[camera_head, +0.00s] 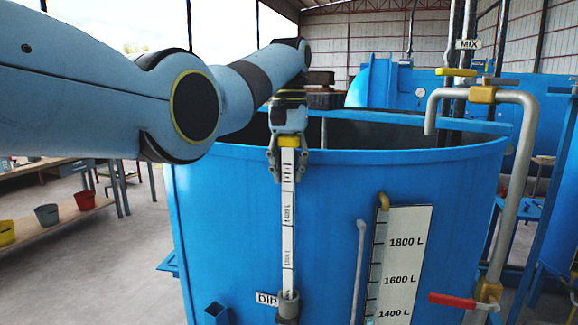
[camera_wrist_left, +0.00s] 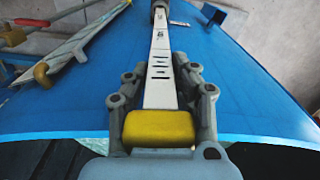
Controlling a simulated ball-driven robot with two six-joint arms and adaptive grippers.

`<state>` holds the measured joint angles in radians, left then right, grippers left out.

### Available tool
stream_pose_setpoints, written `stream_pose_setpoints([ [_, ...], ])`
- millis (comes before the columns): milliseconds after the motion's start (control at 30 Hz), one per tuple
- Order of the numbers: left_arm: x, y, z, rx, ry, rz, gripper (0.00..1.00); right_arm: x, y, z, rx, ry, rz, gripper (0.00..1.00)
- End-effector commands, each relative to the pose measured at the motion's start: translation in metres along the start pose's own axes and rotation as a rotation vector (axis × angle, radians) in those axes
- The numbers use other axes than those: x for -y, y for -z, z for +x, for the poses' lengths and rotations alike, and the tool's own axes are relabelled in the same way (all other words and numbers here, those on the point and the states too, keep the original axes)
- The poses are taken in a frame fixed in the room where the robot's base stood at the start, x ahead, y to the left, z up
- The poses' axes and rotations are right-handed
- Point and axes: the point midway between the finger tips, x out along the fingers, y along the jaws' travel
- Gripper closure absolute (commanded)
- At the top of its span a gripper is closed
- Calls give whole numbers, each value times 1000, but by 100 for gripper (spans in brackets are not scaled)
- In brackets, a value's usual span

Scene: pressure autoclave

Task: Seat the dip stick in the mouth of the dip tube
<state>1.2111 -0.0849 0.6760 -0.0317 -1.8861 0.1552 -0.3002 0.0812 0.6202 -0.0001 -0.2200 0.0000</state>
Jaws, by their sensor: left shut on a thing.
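The dip stick (camera_head: 288,230) is a white flat rod with black marks and a yellow head; it hangs nearly upright in front of the blue tank. My left gripper (camera_head: 288,172) is shut on it just below the yellow head. The grey dip tube (camera_head: 288,309), beside a "DIP" label, is at the bottom of the head view. The stick's lower end meets the tube's mouth; how deep it goes in is hard to tell. In the left wrist view the stick (camera_wrist_left: 160,65) runs away from the fingers (camera_wrist_left: 162,85) to the dip tube (camera_wrist_left: 160,4). My right gripper is not in view.
The open blue tank (camera_head: 240,230) stands close behind the stick. To the right are a level scale (camera_head: 400,265), a thin grey pipe (camera_head: 359,265) and a bent pipe (camera_head: 519,190) with a red-handled valve (camera_head: 452,300). A small blue bracket (camera_head: 216,313) sits left of the tube.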

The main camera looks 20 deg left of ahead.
Motion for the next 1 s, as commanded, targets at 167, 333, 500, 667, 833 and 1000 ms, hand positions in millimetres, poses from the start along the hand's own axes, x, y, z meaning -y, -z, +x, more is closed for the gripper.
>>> stream_pose_setpoints([
  [167,0,0,4,-1,0,0,100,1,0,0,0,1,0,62],
  [333,0,0,9,-1,0,0,100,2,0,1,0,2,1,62],
  [500,0,0,13,0,0,0,100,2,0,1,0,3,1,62],
  [667,0,0,17,0,0,0,100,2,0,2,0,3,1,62],
  [833,0,0,22,0,0,0,100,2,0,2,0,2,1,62],
  [1000,0,0,26,-1,0,0,100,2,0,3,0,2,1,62],
])
